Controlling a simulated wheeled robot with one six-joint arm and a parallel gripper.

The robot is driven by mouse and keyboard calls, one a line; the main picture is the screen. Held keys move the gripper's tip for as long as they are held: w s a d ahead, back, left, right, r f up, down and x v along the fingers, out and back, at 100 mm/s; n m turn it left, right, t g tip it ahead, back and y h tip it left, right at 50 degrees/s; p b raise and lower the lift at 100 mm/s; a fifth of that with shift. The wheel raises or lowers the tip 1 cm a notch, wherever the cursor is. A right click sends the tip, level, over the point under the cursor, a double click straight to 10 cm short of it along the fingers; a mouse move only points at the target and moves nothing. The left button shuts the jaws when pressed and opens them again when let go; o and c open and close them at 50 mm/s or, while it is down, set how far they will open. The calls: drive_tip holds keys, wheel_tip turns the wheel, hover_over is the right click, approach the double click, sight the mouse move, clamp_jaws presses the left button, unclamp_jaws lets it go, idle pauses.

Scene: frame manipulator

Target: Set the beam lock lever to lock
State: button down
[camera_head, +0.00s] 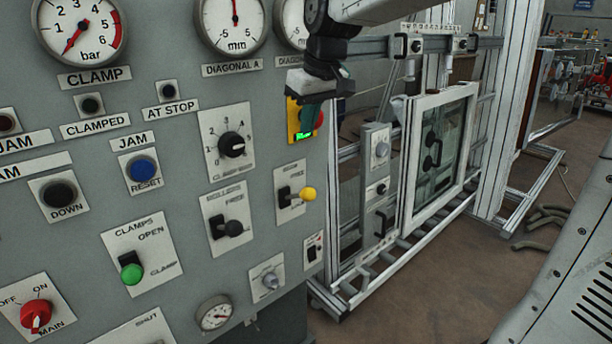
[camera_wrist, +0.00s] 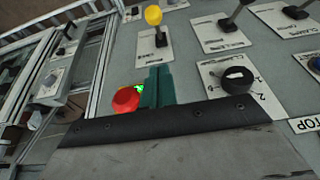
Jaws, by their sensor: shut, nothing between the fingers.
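A yellow-knobbed lever (camera_head: 307,193) sits on a white plate at the right edge of the grey panel, with a label reading FREE beside it. Its arm points to the right, out from the panel. It also shows at the top of the wrist view (camera_wrist: 153,16). A black-knobbed lever (camera_head: 233,228) is on a similar plate to its left. The small headings are too blurred to tell surely which is the beam lock. My gripper (camera_head: 307,120) is shut and empty, above the yellow-knobbed lever and apart from it. Its teal fingers (camera_wrist: 156,86) show in the wrist view.
A red button (camera_wrist: 126,100) on a yellow box (camera_head: 293,118) is close beside my fingers. A black rotary knob (camera_head: 232,145) is to the left. A green-knobbed lever (camera_head: 131,272) is lower left. A framed glass door (camera_head: 440,150) stands to the right of the panel.

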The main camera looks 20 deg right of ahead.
drive_tip(key=shift+f, duration=0.1)
hover_over(303, 189)
drive_tip(key=w, duration=0.1)
wheel_tip(303, 189, down, 10)
drive_tip(key=shift+w+r, duration=0.15)
drive_tip(key=f, duration=0.1)
drive_tip(key=s+f, duration=0.1)
drive_tip(key=shift+s+d+f, duration=0.15)
drive_tip(key=shift+s+f, duration=0.1)
drive_tip(key=shift+f, duration=0.15)
drive_tip(key=shift+s+d+f, duration=0.1)
drive_tip(key=shift+s+f, duration=0.05)
drive_tip(key=shift+f, duration=0.1)
